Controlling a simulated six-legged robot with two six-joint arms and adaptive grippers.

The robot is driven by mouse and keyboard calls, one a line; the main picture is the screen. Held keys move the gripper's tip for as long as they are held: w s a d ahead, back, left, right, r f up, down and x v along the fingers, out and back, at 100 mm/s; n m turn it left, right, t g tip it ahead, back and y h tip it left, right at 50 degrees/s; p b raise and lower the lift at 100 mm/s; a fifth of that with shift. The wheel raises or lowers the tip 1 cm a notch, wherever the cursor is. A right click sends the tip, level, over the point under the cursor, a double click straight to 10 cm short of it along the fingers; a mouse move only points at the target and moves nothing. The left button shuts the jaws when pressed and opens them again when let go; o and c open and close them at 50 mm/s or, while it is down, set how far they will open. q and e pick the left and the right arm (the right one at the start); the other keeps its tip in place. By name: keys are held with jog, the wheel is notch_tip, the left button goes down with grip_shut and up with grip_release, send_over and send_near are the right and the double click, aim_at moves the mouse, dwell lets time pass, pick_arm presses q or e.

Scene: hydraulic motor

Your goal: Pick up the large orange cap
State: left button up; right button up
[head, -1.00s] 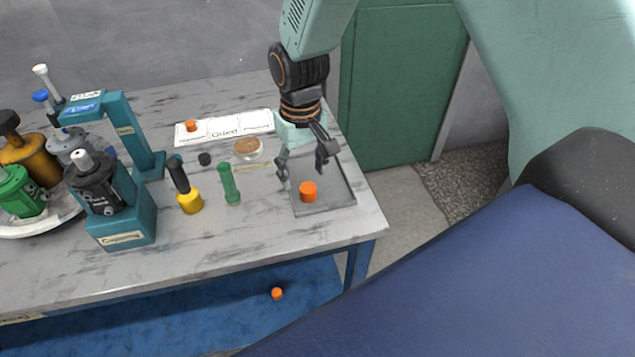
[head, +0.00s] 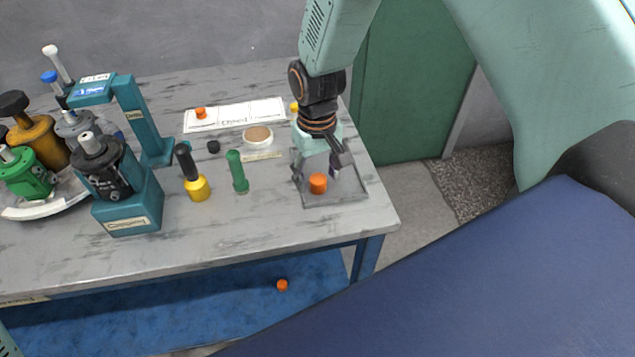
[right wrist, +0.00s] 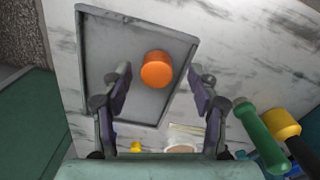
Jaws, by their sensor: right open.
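The large orange cap (head: 318,183) sits in the shallow grey tray (head: 338,199) at the right end of the table. In the right wrist view the cap (right wrist: 157,70) lies in the tray (right wrist: 96,58), between the lines of the two fingers and just past their tips. My right gripper (head: 318,170) is open and empty, pointing down over the tray with one finger on each side of the cap. I cannot tell whether a finger touches it. My left gripper is not in view.
A smaller orange cap (head: 200,113) lies on a white sheet (head: 235,115); another (head: 282,285) lies on the blue lower shelf. Left of the tray stand a green-handled tool (head: 237,172), a yellow-and-black tool (head: 196,186) and a round dish (head: 258,136). A teal stand (head: 128,212) is further left.

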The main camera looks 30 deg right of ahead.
jog(key=shift+w+d+f, duration=0.2)
jog(key=shift+d, duration=0.05)
jog(key=shift+c, duration=0.6)
jog(key=shift+s+a+r, duration=0.15)
jog(key=c, duration=0.6)
jog(key=shift+c, duration=0.6)
